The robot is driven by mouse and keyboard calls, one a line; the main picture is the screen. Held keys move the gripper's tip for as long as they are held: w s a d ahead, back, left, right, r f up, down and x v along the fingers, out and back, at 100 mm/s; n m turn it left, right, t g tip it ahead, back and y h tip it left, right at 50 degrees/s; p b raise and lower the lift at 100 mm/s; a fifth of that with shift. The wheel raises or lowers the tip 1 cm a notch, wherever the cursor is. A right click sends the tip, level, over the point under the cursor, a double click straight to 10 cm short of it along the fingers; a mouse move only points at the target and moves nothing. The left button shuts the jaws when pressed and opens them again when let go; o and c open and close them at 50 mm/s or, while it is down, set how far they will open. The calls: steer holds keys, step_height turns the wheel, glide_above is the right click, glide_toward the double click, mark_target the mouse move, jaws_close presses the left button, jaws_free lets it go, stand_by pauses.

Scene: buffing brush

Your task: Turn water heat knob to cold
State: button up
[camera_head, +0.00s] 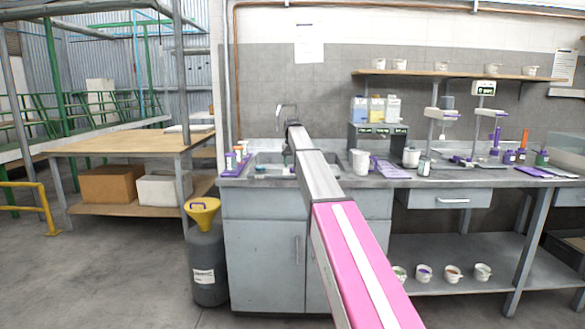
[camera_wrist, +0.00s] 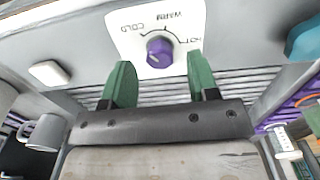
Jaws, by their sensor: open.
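The water heat knob (camera_wrist: 160,51) is a round purple knob on a white plate (camera_wrist: 190,18) in the wrist view. The plate is marked COLD, WARM and HOT along a dark arc, upside down in this picture, with COLD at left and HOT at right. The knob's setting is too small to read surely. My gripper (camera_wrist: 160,60) is open, its two green fingers apart with one tip on each side below the knob. Gaps show between the fingers and knob. In the head view my arm reaches to the sink (camera_head: 262,170) and the knob cannot be made out.
A tap (camera_head: 287,111) stands at the sink. Small bottles (camera_head: 236,158) are left of it; a white container (camera_head: 359,161) is right. In the wrist view, a mug (camera_wrist: 46,132) is at left and a teal object (camera_wrist: 304,40) at right. A yellow-funnelled drum (camera_head: 206,262) stands beside the cabinet.

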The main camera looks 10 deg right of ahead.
step_height(320, 180, up, 9)
stand_by(0.3)
